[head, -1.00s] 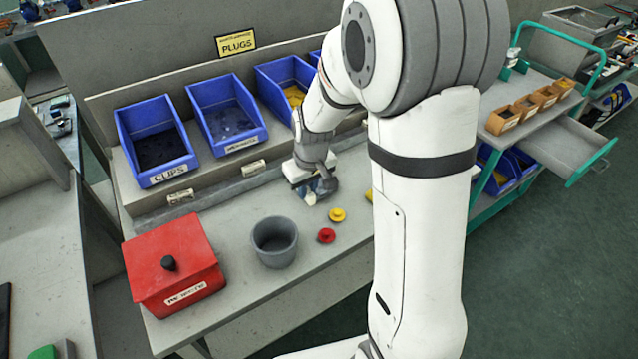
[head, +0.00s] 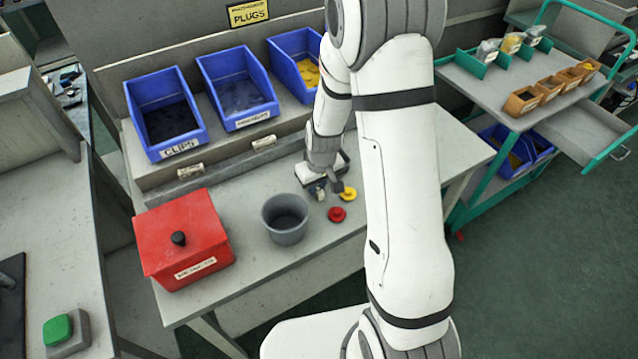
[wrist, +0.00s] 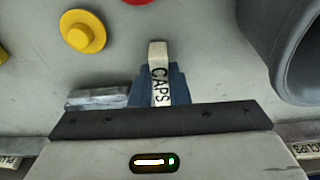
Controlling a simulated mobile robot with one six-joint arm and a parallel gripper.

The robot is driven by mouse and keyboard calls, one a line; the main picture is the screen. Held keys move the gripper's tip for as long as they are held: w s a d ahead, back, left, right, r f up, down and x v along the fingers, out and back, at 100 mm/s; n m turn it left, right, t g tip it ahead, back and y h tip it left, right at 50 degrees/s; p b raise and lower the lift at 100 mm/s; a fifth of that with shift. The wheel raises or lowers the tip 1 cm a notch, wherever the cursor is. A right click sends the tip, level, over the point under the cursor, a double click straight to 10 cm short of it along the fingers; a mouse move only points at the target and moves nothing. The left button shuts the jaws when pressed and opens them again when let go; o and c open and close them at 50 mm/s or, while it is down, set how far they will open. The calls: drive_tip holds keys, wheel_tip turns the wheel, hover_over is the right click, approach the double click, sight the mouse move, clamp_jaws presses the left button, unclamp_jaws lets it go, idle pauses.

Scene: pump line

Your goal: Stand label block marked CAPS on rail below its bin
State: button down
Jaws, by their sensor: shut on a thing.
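The label block marked CAPS (wrist: 159,76) is in my gripper (wrist: 160,88) in the wrist view, held between the blue fingers with its lettering showing. In the head view my gripper (head: 326,190) is low over the bench, left of a yellow cap, and the block is too small there to read. A blue bin holding yellow pieces (head: 307,72) is at the right of the bin row, partly behind my arm. The rail (head: 225,172) runs below the bins and carries label blocks under the CLIPS bin (head: 165,118) and the middle bin (head: 237,92).
A grey cup (head: 285,219) and red lidded box (head: 184,238) stand left of my gripper. A red cap (head: 337,214) and yellow cap (head: 348,193) lie close by. A grey bar-like piece (wrist: 97,97) is beside the fingers. The bench's right end is clear.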

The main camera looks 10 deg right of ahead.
sight(320, 192)
drive_tip(key=shift+f, duration=0.15)
drive_tip(key=c, duration=1.4)
unclamp_jaws()
drive_tip(key=shift+r, duration=0.35)
wheel_tip(320, 192, up, 11)
drive_tip(key=s, duration=0.2)
drive_tip(key=s+d+r+m, duration=0.1)
drive_tip(key=s+r, duration=0.3)
drive_tip(key=s, duration=0.1)
drive_tip(key=s+d+r+m, duration=0.1)
drive_tip(key=s+r, duration=0.3)
drive_tip(key=s, duration=0.2)
drive_tip(key=s+d+r+m+t, duration=0.1)
drive_tip(key=s+r, duration=0.4)
drive_tip(key=s, duration=0.1)
drive_tip(key=shift+s+d+h, duration=0.2)
drive_tip(key=shift+d+h, duration=0.1)
drive_tip(key=shift+s+m, duration=0.15)
drive_tip(key=shift+m, duration=0.15)
